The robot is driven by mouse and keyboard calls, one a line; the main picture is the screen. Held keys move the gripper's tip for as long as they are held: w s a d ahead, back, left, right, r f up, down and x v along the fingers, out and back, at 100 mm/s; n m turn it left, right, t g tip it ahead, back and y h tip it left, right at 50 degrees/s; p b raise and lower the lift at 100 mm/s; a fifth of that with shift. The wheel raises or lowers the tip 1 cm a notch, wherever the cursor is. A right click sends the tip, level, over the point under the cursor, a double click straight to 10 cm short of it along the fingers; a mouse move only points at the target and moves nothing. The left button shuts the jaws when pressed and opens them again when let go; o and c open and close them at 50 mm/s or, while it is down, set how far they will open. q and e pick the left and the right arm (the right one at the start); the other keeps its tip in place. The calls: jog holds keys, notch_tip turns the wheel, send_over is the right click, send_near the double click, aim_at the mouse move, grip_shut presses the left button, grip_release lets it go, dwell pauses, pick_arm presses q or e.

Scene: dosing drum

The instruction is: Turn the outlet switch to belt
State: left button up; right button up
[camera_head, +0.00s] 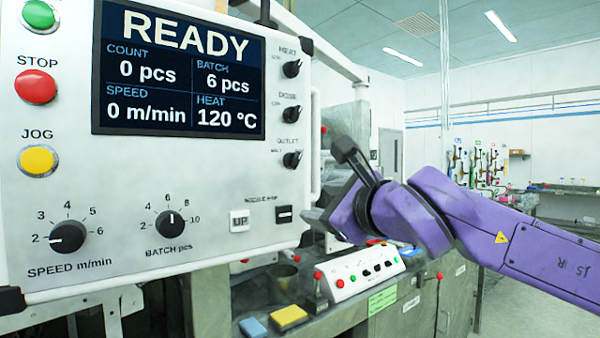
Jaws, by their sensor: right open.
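The outlet switch (291,160) is a small black rotary knob under the word OUTLET, at the right side of the light grey control panel (215,220). Its side markings are too small to read surely, and its pointer seems to lean up and right. My right gripper (328,183), on a purple arm from the right, is open and empty. Its dark fingers are just right of the panel's edge, a little right of and below the switch, apart from it. My left gripper is not in view.
HEAT (291,68) and DOSE (290,114) knobs sit above the switch. An UP button (239,221) and a black rocker (284,215) are below. The display (180,70) reads READY. A lower white button box (360,272) stands beneath my right arm.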

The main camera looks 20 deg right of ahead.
aim_at(298, 160)
jog(key=s+d+r+y, duration=0.2)
jog(key=s+r+y, duration=0.15)
jog(key=r, duration=0.35)
jog(key=shift+m+t+h, duration=0.3)
jog(key=shift+m+h, duration=0.05)
jog(key=shift+m, duration=0.05)
jog(key=p+x, duration=0.1)
jog(key=x, duration=0.2)
jog(key=p+x, duration=0.1)
jog(key=x, duration=0.2)
jog(key=a+p+x, duration=0.1)
jog(key=x, duration=0.2)
jog(key=shift+w+a, duration=0.1)
jog(key=shift+w, duration=0.1)
jog(key=shift+w+a+f, duration=0.1)
jog(key=shift+w+a, duration=0.05)
jog(key=shift+w, duration=0.1)
jog(key=shift+c, duration=0.3)
jog(key=c, duration=0.9)
